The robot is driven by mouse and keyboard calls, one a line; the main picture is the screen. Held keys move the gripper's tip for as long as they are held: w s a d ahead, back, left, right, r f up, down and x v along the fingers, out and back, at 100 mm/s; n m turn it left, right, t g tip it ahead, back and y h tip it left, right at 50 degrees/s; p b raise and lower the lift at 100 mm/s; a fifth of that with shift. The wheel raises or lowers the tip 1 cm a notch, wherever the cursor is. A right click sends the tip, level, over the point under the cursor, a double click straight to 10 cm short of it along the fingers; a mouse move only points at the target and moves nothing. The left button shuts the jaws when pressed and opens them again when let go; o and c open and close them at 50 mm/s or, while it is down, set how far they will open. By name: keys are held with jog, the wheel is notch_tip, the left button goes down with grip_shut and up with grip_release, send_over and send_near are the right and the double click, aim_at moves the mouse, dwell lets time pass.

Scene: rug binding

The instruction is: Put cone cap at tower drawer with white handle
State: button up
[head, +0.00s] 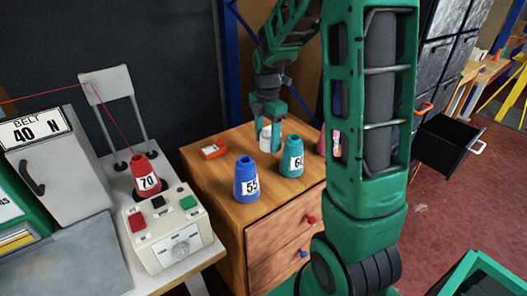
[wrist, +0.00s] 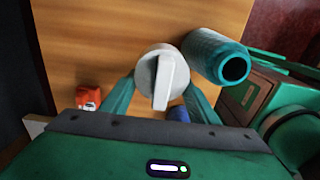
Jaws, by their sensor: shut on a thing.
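The cone cap (wrist: 162,76) is a pale round piece with a raised bar, seen from above in the wrist view. My gripper (wrist: 163,92) is shut on it, one green finger on each side. In the head view my gripper (head: 270,117) is low over the wooden cabinet top, and the white cap (head: 265,137) shows under it. I cannot tell whether the cap touches the wood. The dark tower (head: 436,62) stands at the right, partly behind my arm. A black drawer (head: 450,145) is pulled open from it, with a whitish handle (head: 478,148) on its front.
On the wooden cabinet (head: 215,168), a teal cone marked 60 (head: 291,158) stands close beside my gripper. A blue cone marked 55 (head: 246,182) and an orange item (head: 214,149) are nearby. An orange handle (head: 424,108) shows on the tower. Red floor lies open below the drawer.

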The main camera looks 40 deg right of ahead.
notch_tip(320, 180, up, 11)
dwell(0.3)
jog(key=shift+d, duration=0.1)
